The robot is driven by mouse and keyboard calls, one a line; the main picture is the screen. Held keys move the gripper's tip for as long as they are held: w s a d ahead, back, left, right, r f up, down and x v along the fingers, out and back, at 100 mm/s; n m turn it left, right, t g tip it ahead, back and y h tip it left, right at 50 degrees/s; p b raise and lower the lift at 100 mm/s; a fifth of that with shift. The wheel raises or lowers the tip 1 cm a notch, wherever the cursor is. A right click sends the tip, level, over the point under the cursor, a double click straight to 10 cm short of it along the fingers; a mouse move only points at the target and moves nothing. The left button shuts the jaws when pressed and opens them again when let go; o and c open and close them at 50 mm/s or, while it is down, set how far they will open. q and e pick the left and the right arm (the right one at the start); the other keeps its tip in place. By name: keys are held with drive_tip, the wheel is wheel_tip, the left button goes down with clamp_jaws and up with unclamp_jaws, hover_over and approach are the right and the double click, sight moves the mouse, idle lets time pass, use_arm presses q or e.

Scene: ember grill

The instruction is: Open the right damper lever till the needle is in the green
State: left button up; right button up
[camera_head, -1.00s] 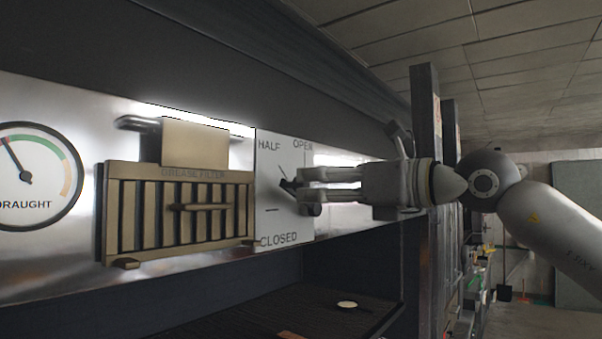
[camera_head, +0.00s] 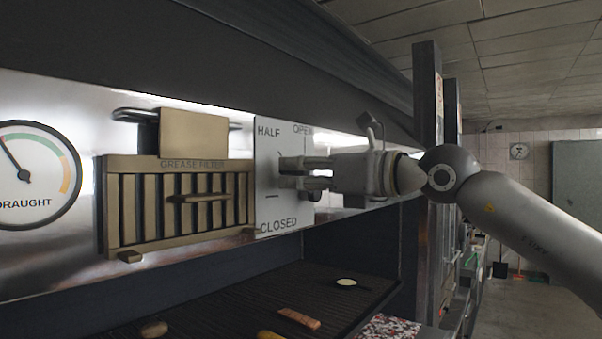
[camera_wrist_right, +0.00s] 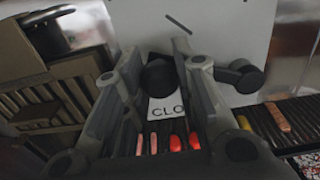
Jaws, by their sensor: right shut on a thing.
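The damper plate (camera_head: 268,212) is white and marked HALF, OPEN and CLOSED. My right gripper (camera_head: 291,173) is in front of it, between the upper labels and CLOSED. The DRAUGHT gauge (camera_head: 40,195) is at the far left. Its needle (camera_head: 13,158) points up and left, close to the left end of the green band. My left gripper is not in view.
A brass grease filter (camera_head: 180,212) with a handle is left of the plate. A dark rounded part (camera_wrist_right: 240,76) sits right of the fingers in the wrist view. Below is a dark grill (camera_head: 300,290) with several food items; the wrist view shows glowing red pieces.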

clamp_jaws()
drive_tip(key=shift+r+m+b, duration=0.15)
drive_tip(key=shift+m+b, duration=0.15)
drive_tip(key=shift+b, duration=0.15)
drive_tip(key=shift+w+d+r+m+b, duration=0.1)
drive_tip(key=shift+w+r+m+b, duration=0.1)
drive_tip(key=shift+r+m+b, duration=0.15)
drive_tip(key=r+m, duration=0.1)
drive_tip(key=w+d+r+m, duration=0.1)
drive_tip(key=shift+w+m, duration=0.1)
drive_tip(key=shift+m, duration=0.25)
drive_tip(key=o, duration=1)
unclamp_jaws()
drive_tip(key=shift+o, duration=0.2)
